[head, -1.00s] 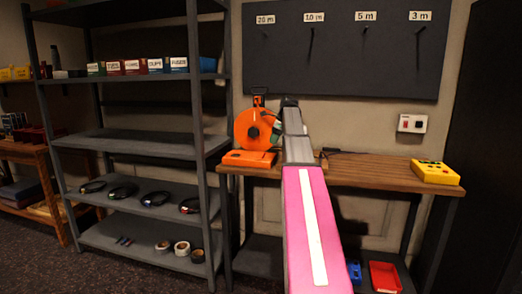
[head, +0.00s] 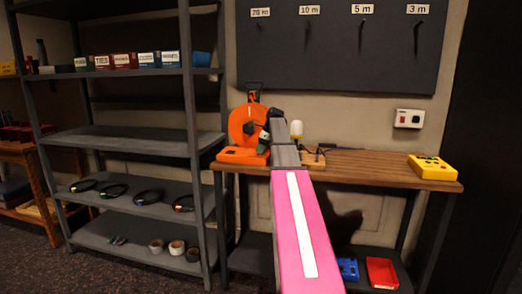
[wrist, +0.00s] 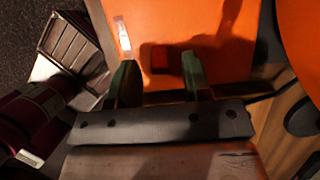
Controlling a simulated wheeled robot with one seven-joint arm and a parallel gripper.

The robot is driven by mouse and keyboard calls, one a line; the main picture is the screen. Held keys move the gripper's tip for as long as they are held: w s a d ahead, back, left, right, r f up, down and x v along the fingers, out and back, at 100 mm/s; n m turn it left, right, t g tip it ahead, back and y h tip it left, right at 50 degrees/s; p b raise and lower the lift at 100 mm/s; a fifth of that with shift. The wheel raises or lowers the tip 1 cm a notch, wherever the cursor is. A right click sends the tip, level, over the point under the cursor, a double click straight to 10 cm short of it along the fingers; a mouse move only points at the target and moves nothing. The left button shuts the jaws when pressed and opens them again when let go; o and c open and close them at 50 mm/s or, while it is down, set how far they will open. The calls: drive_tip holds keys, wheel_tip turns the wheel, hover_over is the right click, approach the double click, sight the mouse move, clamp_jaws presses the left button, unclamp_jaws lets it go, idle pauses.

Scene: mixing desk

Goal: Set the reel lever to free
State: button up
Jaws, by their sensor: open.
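The orange cable reel (head: 241,122) stands on the left end of the wooden bench, with an orange base (head: 240,156) in front of it. My gripper (head: 262,140) is at the right side of the reel, low and close to the base. In the wrist view my gripper (wrist: 158,78) is open, its two dark green fingers apart over an orange surface (wrist: 185,22). A small red block (wrist: 160,60) shows between the fingertips, and a whitish strip (wrist: 123,37) lies left of it. I cannot tell whether either is the lever. Contact is unclear.
A yellow box (head: 433,167) sits at the bench's right end; the bench between is mostly clear. A small white-topped item (head: 296,130) stands behind my arm. A grey shelf rack (head: 130,142) stands close on the left. A dark peg board (head: 335,50) hangs above.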

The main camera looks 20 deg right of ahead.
sight(258, 154)
drive_tip(key=shift+a+f, duration=0.1)
drive_tip(key=shift+f, duration=0.15)
clamp_jaws()
drive_tip(key=shift+w+a, duration=0.1)
drive_tip(key=g+h, duration=0.1)
drive_tip(key=h, duration=0.1)
drive_tip(key=w+a+g+h, duration=0.1)
drive_tip(key=shift+a+r+g+h, duration=0.2)
drive_tip(key=shift+g+h, duration=0.1)
drive_tip(key=shift+h, duration=0.1)
drive_tip(key=shift+w+a+f+g+h, duration=0.1)
drive_tip(key=shift+w+a+g+h, duration=0.1)
drive_tip(key=shift+g+h, duration=0.4)
drive_tip(key=shift+w+a+f+g+h, duration=0.1)
drive_tip(key=shift+a+g+h, duration=0.2)
drive_tip(key=shift+h, duration=0.5)
drive_tip(key=shift+w+a+g+h, duration=0.1)
drive_tip(key=shift+g+h, duration=0.4)
drive_tip(key=shift+h, duration=0.2)
